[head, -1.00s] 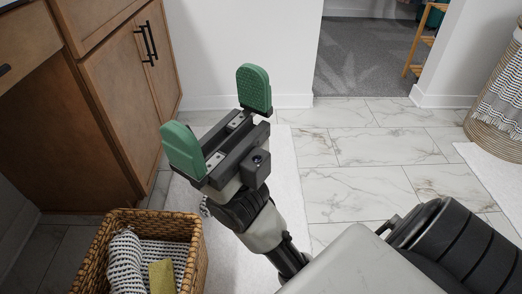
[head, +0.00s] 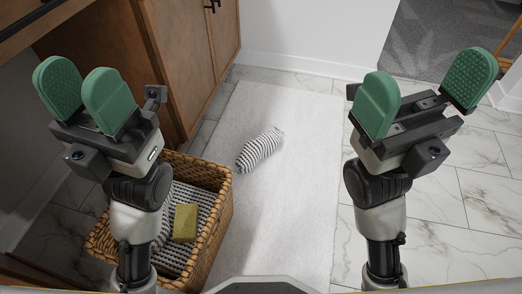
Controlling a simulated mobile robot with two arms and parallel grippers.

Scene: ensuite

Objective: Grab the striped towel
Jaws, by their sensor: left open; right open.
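A rolled striped towel (head: 260,150), white with dark stripes, lies on the white bath mat (head: 285,210) in the head view, between my two grippers. More striped cloth (head: 188,196) lies inside a wicker basket (head: 222,218), partly hidden by my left arm. My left gripper (head: 84,95) is open and empty, held up to the left of the rolled towel, above and beyond the basket. My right gripper (head: 424,95) is open and empty, held up to the right of the towel, over the tiles. Neither gripper touches the towel.
A yellow-green item (head: 185,222) sits on the cloth in the basket. A brown wooden cabinet (head: 185,60) stands at the back left. A white wall (head: 310,35) is behind the mat. Marble tiles (head: 460,215) on the right are clear.

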